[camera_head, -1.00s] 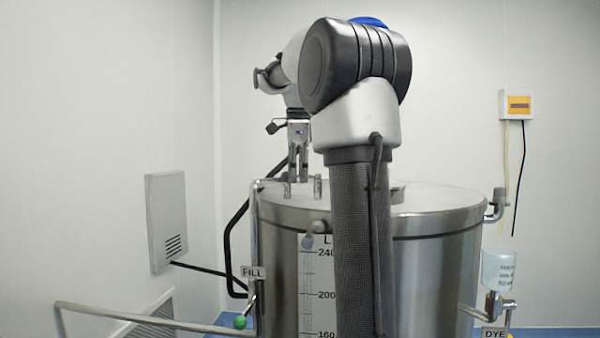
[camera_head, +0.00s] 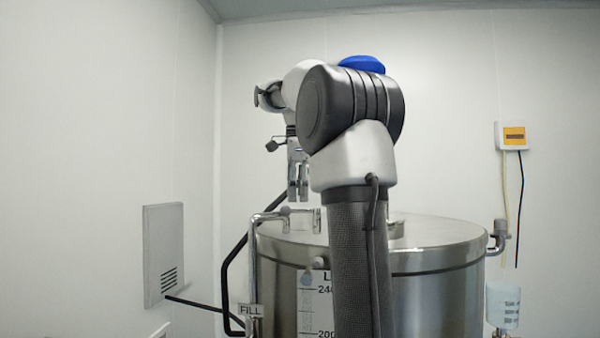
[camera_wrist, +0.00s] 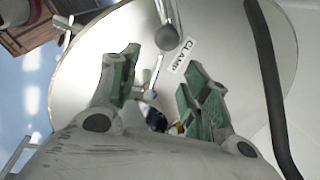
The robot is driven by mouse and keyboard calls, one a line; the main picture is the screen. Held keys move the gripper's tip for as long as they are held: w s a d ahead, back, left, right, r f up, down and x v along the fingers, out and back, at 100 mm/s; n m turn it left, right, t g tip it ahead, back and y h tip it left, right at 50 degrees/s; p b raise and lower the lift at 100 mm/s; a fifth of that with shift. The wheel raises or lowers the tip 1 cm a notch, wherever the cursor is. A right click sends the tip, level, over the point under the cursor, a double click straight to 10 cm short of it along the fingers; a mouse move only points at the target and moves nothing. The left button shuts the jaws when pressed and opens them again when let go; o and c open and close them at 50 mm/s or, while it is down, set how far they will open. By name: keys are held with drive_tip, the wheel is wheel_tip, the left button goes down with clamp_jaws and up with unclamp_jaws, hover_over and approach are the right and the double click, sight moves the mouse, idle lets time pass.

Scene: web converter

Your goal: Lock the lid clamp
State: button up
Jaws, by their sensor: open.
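The round metal tank lid (camera_head: 440,232) shows in the head view, partly hidden behind my arm. Small metal fittings (camera_head: 302,212) stand at its left side. My gripper (camera_head: 298,190) points down just above them, with a small gap. In the wrist view the lid (camera_wrist: 100,60) carries a white label reading CLAMP (camera_wrist: 181,55). A metal lever with a ball knob (camera_wrist: 167,38) lies beside that label, beyond the fingertips. My gripper (camera_wrist: 160,68) is open and empty, its green-padded fingers either side of a thin rod (camera_wrist: 155,76). I cannot tell whether the clamp is closed.
A FILL label (camera_head: 250,310) hangs by a bent pipe at the tank's left. A black hose (camera_head: 232,265) runs beside it, and a dark hose (camera_wrist: 268,80) crosses the wrist view's right. A wall box (camera_head: 512,136) and a container (camera_head: 503,305) are at right.

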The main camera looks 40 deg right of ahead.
wheel_tip(320, 180, up, 8)
drive_tip(key=s, duration=0.1)
drive_tip(key=shift+s+a+f, duration=0.15)
drive_tip(key=shift+a, duration=0.25)
